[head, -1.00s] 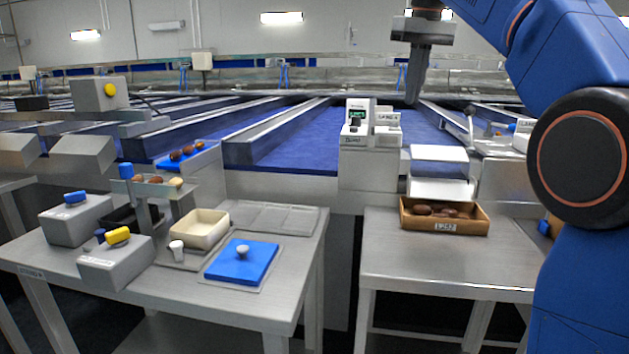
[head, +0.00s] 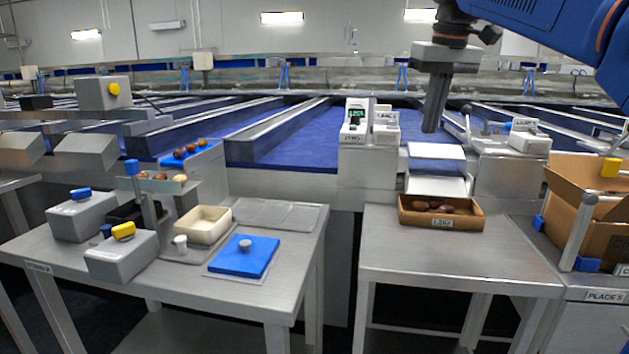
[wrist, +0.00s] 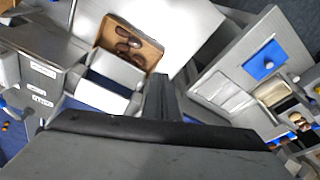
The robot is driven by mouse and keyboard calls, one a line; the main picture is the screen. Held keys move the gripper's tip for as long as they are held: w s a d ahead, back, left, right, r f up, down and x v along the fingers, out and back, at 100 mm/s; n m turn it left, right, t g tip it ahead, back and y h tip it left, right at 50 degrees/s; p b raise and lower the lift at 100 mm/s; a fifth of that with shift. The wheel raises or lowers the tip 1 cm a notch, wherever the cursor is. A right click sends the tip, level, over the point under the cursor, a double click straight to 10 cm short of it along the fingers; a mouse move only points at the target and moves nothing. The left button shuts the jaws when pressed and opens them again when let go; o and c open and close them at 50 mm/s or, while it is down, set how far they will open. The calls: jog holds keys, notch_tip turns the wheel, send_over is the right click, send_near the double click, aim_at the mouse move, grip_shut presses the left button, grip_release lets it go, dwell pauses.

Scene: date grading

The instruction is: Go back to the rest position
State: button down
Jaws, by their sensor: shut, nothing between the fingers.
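My gripper (head: 434,128) hangs fingers down at the upper right of the head view, in the air above the right-hand work area. Its dark fingers are together and hold nothing.
A brown tray of dates (head: 470,219) sits on the right table (head: 400,265). An open cardboard box (head: 562,200) stands at far right. A printer (head: 357,135) stands at centre.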

jog(key=s+d+f+m, duration=0.1)
jog(key=s+f, duration=0.8)
jog(key=f, duration=0.3)
jog(key=s+d+f+m+t, duration=0.1)
jog(key=s+d+f, duration=0.1)
jog(key=s+f, duration=0.7)
jog(key=s+d+f+t, duration=0.1)
jog(key=s+d+f, duration=0.1)
jog(key=s+f, duration=0.7)
notch_tip(320, 180, down, 8)
jog(key=shift+s+r+m, duration=0.2)
jog(key=shift+s+m, duration=0.05)
jog(key=shift+m, duration=0.15)
